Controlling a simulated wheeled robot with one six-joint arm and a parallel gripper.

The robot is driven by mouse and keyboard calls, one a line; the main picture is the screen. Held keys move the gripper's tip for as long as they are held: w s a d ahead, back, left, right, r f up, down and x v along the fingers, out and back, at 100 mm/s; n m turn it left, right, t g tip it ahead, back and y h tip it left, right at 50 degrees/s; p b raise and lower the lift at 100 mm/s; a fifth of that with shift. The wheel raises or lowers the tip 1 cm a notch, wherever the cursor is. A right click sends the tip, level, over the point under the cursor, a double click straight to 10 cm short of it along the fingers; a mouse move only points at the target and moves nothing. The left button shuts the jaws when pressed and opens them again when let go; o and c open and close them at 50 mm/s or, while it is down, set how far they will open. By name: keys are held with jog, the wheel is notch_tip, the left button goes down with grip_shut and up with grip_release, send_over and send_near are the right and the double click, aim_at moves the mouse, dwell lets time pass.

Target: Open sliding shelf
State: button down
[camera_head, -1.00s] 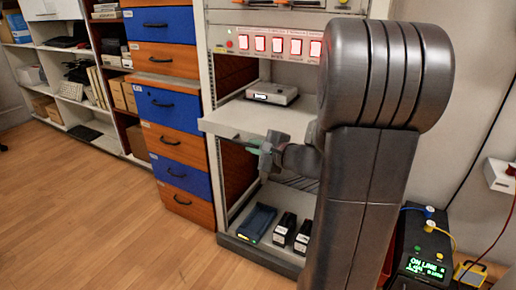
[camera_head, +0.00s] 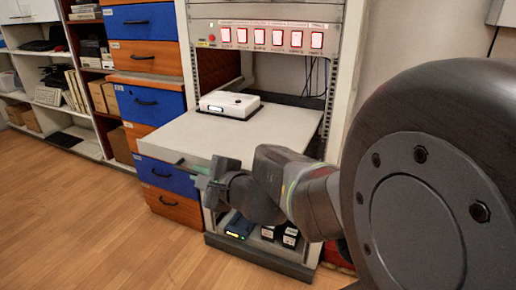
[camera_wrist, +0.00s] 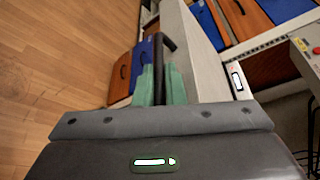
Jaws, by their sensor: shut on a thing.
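The sliding shelf (camera_head: 225,135) is a pale grey board extending well out of the rack toward the viewer. A white box-like device (camera_head: 229,104) rests on its rear part. My gripper (camera_head: 207,178) is at the shelf's front edge, below its top surface. In the wrist view my gripper's green fingers (camera_wrist: 160,82) are shut on a dark handle (camera_wrist: 166,45) beside the shelf's pale edge (camera_wrist: 195,60). In the head view the handle is largely hidden behind my gripper.
The rack has a panel of red-lit switches (camera_head: 268,38) above the shelf and black devices (camera_head: 282,233) at its bottom. Blue and orange drawers (camera_head: 150,102) stand close on the left. Open wooden floor (camera_head: 90,220) lies in front.

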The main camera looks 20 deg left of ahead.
jog(key=shift+s, duration=0.2)
jog(key=c, duration=1.5)
grip_release()
